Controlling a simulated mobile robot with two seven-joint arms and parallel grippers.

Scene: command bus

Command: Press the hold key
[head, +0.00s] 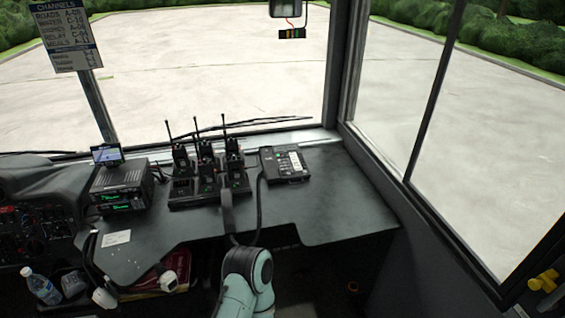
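A dark desk phone (285,164) with light key labels lies at the right end of the grey dashboard counter. Its keys are too small to read, so I cannot tell which one is hold. My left arm rises at the bottom middle. Two dark strips above its wrist look like the spread fingers of my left gripper (243,205). They are apart, with bare counter showing between them. The gripper is left of the phone and nearer to me in the picture. I cannot tell its height above the counter. My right gripper is not in view.
Several handheld radios with upright antennas stand in a charger (208,190) left of the phone. A radio unit (122,187) with a small screen is farther left. A white card (116,238) lies on the counter (325,205), which is clear right of the phone. Windows border the back and right.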

